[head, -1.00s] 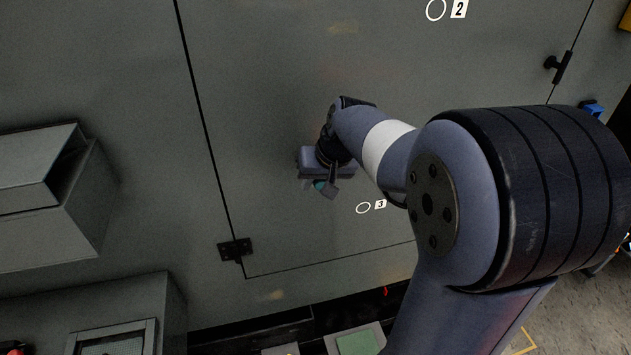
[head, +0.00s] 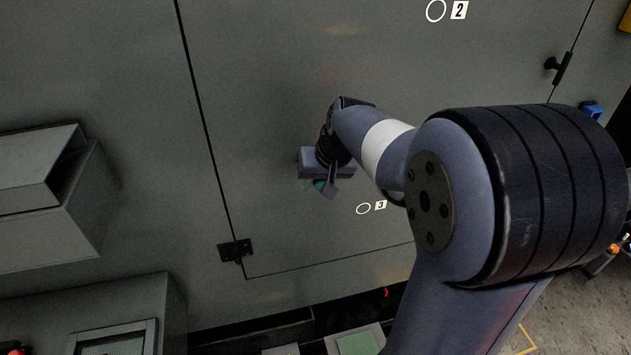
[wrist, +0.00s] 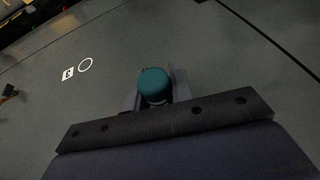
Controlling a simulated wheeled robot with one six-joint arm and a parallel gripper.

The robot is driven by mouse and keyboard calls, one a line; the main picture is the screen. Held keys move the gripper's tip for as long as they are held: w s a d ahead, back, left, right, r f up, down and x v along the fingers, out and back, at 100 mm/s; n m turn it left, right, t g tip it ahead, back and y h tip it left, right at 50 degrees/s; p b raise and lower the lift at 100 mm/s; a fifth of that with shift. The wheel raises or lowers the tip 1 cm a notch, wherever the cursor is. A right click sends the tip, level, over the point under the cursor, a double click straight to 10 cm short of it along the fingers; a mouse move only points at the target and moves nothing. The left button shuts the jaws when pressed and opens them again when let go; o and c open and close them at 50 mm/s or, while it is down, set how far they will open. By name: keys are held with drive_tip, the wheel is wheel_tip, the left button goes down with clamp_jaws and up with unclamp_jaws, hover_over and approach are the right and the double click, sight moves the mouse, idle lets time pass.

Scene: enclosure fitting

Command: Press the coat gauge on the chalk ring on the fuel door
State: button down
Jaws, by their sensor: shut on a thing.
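The coat gauge (wrist: 154,84) has a teal rounded end in the wrist view. My gripper (wrist: 157,98) is shut on it, with a finger on each side. In the head view the gripper (head: 326,190) and a bit of the teal gauge (head: 319,184) are in front of a grey door panel (head: 290,235). A white chalk ring (head: 363,209) beside a "3" label is on the door, right of and below the gauge. It also shows in the wrist view (wrist: 85,65), left of the gauge. Another ring (head: 436,10) beside a "2" label is higher up. I cannot tell the gap between gauge and door.
A black hinge (head: 235,250) is at the door's lower left, and a black handle (head: 559,67) at its upper right. A grey box-shaped hood (head: 50,195) sticks out at the left. Trays, one with a green pad (head: 358,343), are below.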

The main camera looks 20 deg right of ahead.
idle(0.3)
drive_tip(key=s+b, duration=0.1)
drive_tip(key=s, duration=0.6)
idle(0.4)
idle(1.5)
